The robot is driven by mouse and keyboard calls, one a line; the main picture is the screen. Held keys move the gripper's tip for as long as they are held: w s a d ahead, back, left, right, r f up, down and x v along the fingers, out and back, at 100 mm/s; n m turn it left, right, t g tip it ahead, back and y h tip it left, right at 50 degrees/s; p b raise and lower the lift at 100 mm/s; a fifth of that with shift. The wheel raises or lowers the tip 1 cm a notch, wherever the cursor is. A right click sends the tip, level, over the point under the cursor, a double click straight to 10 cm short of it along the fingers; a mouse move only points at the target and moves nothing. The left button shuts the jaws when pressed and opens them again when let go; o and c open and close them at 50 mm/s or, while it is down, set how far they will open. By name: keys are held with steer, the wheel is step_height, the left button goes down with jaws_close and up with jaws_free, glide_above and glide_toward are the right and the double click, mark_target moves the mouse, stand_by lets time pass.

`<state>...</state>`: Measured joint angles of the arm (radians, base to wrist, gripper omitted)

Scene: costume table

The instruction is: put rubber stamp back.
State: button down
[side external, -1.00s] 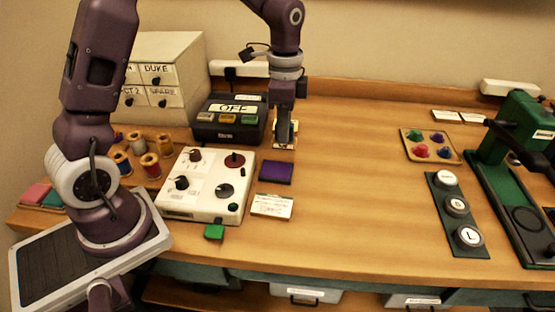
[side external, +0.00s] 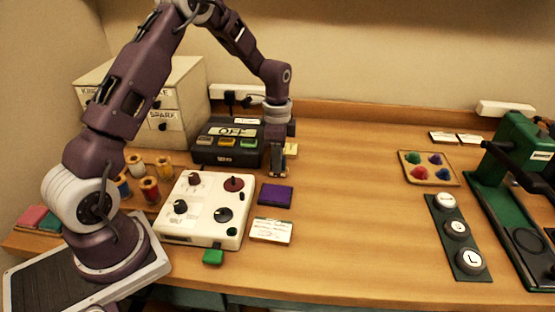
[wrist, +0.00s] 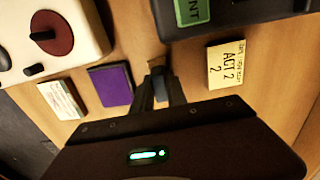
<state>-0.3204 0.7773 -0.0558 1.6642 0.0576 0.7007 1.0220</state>
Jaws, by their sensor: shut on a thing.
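My gripper (side external: 278,170) points down over the table, between the purple ink pad (side external: 276,195) and the yellow card (side external: 292,149). It is shut on a small dark thing, which I take to be the rubber stamp; the fingers hide most of it. In the wrist view my gripper (wrist: 160,88) shows its fingers close together, with the purple pad (wrist: 111,85) to the left and the card marked ACT 2 (wrist: 228,63) to the right. I cannot tell how high the stamp is above the table.
A dark box marked OFF (side external: 227,145) stands just left of my gripper. A cream control box with knobs (side external: 205,208) is nearer the front, beside a white card (side external: 271,231). A tray of coloured pieces (side external: 430,168) and a green press (side external: 515,160) are at right. The middle table is clear.

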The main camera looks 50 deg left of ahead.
steer(key=c, duration=1.3)
jaws_free()
steer(key=shift+f, duration=0.1)
step_height(320, 180, up, 12)
steer(key=s+d+r+n+t, duration=0.25)
steer(key=s+d+r, duration=0.45)
steer(key=s+r, duration=0.4)
steer(key=s+d+n+t, duration=0.1)
steer(key=s+n, duration=0.1)
steer(key=s, duration=0.3)
steer(key=s+d+n+t, duration=0.1)
steer(key=s+d+n, duration=0.1)
steer(key=s, duration=0.4)
steer(key=s+d+n+t, duration=0.1)
steer(key=s+d+n, duration=0.1)
steer(key=s, duration=0.4)
steer(key=shift+d+f+n, duration=0.15)
steer(key=shift+f+n, duration=0.1)
